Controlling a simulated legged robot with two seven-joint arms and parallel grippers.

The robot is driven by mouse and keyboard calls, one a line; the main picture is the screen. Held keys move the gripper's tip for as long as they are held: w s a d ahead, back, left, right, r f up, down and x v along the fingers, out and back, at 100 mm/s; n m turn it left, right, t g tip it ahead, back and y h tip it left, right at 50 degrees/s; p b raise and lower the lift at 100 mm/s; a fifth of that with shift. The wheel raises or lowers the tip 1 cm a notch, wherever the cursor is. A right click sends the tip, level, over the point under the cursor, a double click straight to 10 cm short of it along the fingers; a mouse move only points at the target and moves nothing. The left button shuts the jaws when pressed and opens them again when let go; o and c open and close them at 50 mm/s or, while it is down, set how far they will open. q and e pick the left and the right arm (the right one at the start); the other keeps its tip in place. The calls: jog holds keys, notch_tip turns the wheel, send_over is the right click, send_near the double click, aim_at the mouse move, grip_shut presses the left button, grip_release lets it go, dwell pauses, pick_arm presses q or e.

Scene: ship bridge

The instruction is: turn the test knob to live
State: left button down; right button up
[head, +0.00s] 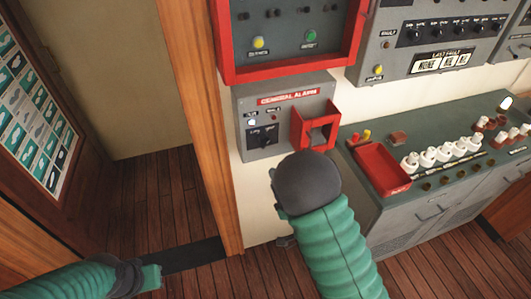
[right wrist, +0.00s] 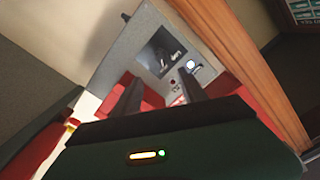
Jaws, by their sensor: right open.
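The grey general alarm panel (head: 243,106) is on the wall post, left of centre in the head view. The test knob (head: 262,136) is on a black plate at its lower left. In the right wrist view the knob (right wrist: 173,52) appears tilted, beyond the fingertips; its setting is too small to read. My right gripper (right wrist: 160,78) is open and empty, apart from the knob, with its fingers pointing at the panel. In the head view my right wrist hides these fingers. My left gripper (head: 150,277) is low at the left, far from the panel; its jaws are unclear.
A red guard box (head: 327,140) sticks out right of the knob. A white lamp (head: 252,121) and a small red lamp (head: 274,117) are above it. A red tray (head: 382,168) and several white knobs (head: 427,157) are on the right console. The doorway floor (head: 150,200) is clear.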

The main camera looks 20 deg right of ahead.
aim_at(266, 145)
jog(key=w, duration=0.9)
jog(key=w+a+p, duration=0.1)
jog(key=w, duration=0.3)
jog(key=shift+w, duration=0.3)
jog(key=shift+w+d, duration=0.2)
jog(key=shift+w, duration=0.15)
pick_arm(q)
jog(key=shift+a+f, duration=0.1)
jog(key=shift+f, duration=0.35)
jog(key=shift+a, duration=0.1)
pick_arm(e)
jog(key=shift+a, duration=0.1)
grip_shut()
